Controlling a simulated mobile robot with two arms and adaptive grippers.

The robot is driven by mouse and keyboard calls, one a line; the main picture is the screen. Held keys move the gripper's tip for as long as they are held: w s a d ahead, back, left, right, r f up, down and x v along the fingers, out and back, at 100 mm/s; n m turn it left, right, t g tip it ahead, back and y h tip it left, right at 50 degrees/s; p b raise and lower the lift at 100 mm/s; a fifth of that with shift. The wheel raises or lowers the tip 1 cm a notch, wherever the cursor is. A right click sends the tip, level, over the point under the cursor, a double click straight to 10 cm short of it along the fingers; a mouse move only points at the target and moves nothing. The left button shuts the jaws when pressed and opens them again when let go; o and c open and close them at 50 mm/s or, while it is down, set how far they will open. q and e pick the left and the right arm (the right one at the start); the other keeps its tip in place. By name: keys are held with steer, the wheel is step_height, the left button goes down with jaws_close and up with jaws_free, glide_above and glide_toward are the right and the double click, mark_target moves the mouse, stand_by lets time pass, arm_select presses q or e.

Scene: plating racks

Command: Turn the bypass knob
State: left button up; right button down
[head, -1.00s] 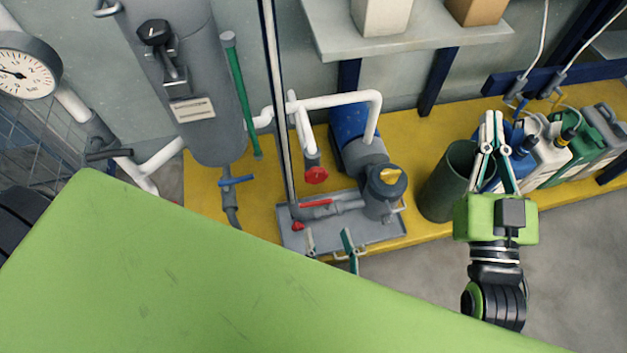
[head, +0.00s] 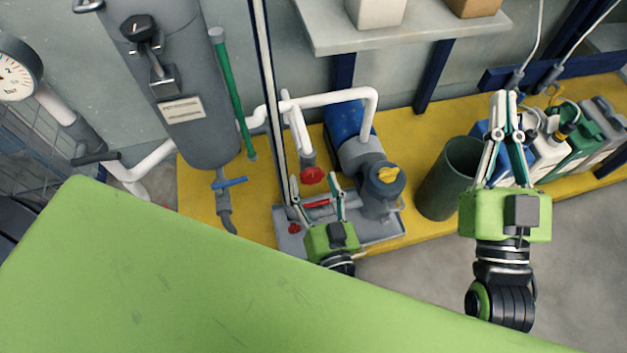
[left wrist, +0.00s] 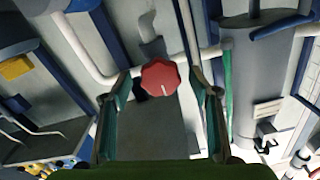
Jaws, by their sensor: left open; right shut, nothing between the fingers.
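A red lobed knob (head: 312,174) sits at the lower end of a white pipe beside the pump. In the left wrist view the red knob (left wrist: 160,77) faces the camera, with a pale line on it pointing down and slightly right. My left gripper (head: 316,186) is open, with its fingers on either side of the knob's place in the picture. Contact cannot be told. A second, smaller red knob (head: 294,229) is low on the grey tray, left of my left gripper. No label marks which is the bypass. My right gripper (head: 507,98) is shut and empty, at the right.
The pump (head: 364,150) with a yellow-topped canister (head: 384,184) stands right of my left gripper. A dark green bin (head: 447,187) and several jugs (head: 572,155) are near my right gripper. A thin upright post (head: 270,90) stands left of the red knob.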

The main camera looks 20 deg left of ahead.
arm_select(q)
steer(key=shift+w+a, duration=0.25)
steer(key=shift+w, duration=0.15)
steer(key=c, duration=1.1)
steer(key=shift+c, duration=0.2)
